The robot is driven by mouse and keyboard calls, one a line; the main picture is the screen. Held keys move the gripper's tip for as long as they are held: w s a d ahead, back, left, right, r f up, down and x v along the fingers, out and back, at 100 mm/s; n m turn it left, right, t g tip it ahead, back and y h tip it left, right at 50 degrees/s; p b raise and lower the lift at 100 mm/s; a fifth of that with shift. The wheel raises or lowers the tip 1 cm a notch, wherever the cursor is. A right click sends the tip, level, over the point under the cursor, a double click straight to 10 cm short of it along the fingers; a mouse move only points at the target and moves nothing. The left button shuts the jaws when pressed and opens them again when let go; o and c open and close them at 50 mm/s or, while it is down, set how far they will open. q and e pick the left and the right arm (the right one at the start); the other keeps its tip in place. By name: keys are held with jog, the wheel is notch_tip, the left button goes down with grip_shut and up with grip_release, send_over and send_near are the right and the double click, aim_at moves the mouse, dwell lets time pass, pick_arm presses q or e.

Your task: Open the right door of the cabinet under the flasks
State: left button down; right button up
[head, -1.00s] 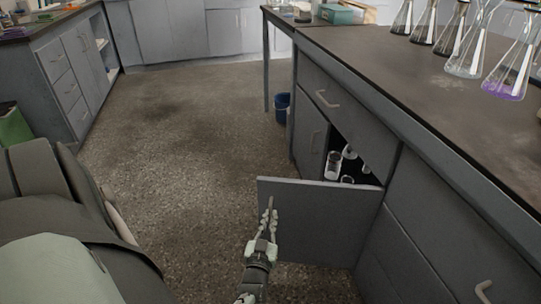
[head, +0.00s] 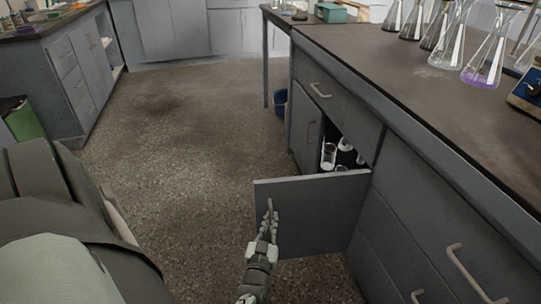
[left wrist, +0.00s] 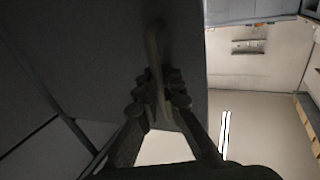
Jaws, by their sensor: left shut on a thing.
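The right cabinet door (head: 325,212) under the flasks (head: 487,62) stands swung out, wide from the cabinet front. Its inside shelf space (head: 352,152) shows some clear glassware (head: 329,156). My left gripper (head: 268,220) is at the door's outer face near its free edge, shut on the door handle (head: 269,204). The left wrist view shows the fingers (left wrist: 160,97) closed around the curved handle (left wrist: 153,42). My right gripper is not in view.
The left cabinet door (head: 306,137) is closed, with a drawer (head: 335,97) above. Drawers (head: 430,225) sit to the right of the open door. A blue bin (head: 281,102) stands beyond the bench. The floor (head: 185,150) to the left is clear.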

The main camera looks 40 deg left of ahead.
pick_arm(q)
jog(key=shift+w, duration=0.1)
jog(key=c, duration=1.6)
grip_release()
jog(key=shift+c, duration=0.2)
